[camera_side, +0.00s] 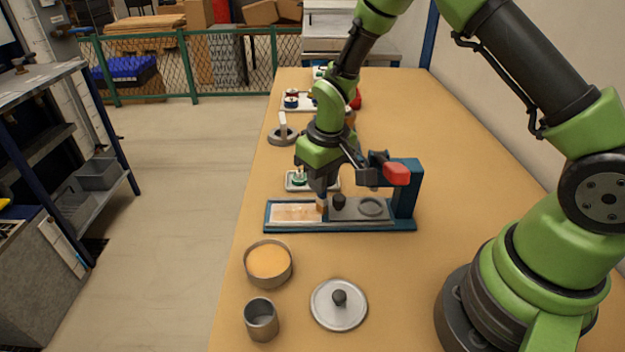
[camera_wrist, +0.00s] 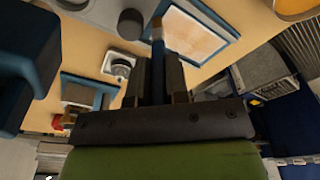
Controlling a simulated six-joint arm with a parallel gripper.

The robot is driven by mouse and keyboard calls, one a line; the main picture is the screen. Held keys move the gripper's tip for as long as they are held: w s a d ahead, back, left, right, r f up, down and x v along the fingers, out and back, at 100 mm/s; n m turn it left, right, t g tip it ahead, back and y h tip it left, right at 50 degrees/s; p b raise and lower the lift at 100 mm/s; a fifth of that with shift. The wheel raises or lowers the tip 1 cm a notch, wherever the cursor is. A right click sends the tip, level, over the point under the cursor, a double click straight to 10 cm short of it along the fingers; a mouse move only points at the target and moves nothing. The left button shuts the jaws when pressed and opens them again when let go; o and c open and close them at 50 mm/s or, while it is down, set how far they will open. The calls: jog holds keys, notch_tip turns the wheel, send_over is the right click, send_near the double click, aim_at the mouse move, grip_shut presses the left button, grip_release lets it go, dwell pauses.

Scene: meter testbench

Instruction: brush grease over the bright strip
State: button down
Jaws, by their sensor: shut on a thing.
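My gripper (camera_side: 322,188) points down over the blue fixture (camera_side: 350,229). It is shut on a brush, whose handle shows between the fingers in the wrist view. The brush (camera_wrist: 157,32) has tan bristles. They are at the right end of the bright strip (camera_side: 293,213) in the side view; I cannot tell if they touch it. The strip is a pale panel with orange-tan streaks, set in the fixture's left part; it also shows in the wrist view (camera_wrist: 195,38). A round pot (camera_side: 268,264) holds smooth orange-yellow grease and stands open in front of the fixture.
A grey lid with a dark knob (camera_side: 339,304) and an empty metal cup (camera_side: 262,319) stand near the front. The fixture's upright with a red-ended clamp (camera_side: 397,174) rises close right of my gripper. Small trays stand behind. The table's right side is clear.

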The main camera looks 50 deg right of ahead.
jog(key=shift+w+a, duration=3.5)
jog(key=shift+a, duration=0.05)
jog(key=shift+w+d, duration=0.1)
jog(key=shift+w, duration=0.15)
jog(key=shift+d, duration=0.3)
jog(key=shift+s+d, duration=3.45)
jog(key=shift+d, duration=0.05)
jog(key=shift+r, duration=4.05)
jog(key=shift+a, duration=0.1)
